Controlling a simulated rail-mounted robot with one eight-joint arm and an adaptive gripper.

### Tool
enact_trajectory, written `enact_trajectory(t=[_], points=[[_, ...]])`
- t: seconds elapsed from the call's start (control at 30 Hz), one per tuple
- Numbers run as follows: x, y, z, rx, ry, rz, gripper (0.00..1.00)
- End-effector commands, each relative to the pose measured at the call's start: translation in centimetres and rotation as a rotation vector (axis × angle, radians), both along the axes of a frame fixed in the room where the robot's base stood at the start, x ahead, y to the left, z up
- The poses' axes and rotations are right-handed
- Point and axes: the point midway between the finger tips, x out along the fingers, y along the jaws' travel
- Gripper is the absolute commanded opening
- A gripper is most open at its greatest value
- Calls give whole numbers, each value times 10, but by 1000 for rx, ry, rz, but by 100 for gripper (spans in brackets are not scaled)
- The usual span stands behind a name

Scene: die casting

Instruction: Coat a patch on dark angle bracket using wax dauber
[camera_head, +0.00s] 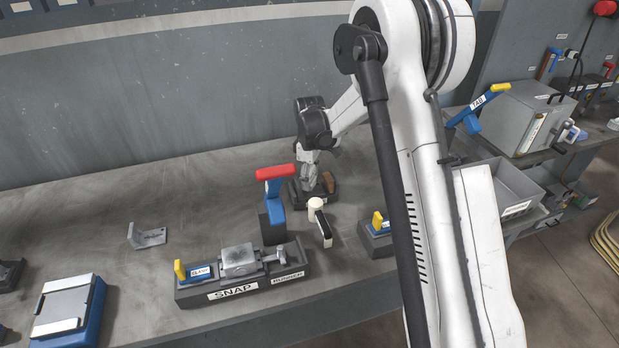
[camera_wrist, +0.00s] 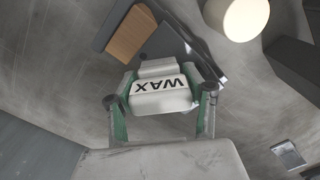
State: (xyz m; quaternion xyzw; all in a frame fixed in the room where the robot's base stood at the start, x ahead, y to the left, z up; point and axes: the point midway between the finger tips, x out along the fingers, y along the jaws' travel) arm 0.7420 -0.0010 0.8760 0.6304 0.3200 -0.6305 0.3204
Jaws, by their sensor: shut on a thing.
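My gripper (camera_head: 310,172) is at the back middle of the bench, over a dark stand (camera_head: 322,198). In the wrist view its green-padded fingers (camera_wrist: 161,112) are shut on the wax dauber (camera_wrist: 160,92), a pale block marked WAX. The dauber's lower end is hidden in that view, and I cannot tell whether it touches the stand. A grey L-shaped angle bracket (camera_head: 148,237) lies on the bench at the left, well apart from my gripper. One flange stands up and the other lies flat.
A white cylinder (camera_head: 315,205) and a black-handled item (camera_head: 323,230) stand close in front of the gripper. A blue block (camera_head: 68,308) is front left. Bench around the bracket is clear.

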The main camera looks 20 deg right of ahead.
Motion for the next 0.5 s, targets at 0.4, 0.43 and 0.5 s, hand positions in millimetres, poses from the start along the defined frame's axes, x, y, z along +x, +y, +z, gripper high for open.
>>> enact_trajectory(t=[0.4, 0.43, 0.5], points=[[-24, -1, 1, 0, 0, 0, 25], [-26, -1, 1, 0, 0, 0, 25], [-32, -2, 1, 0, 0, 0, 25]])
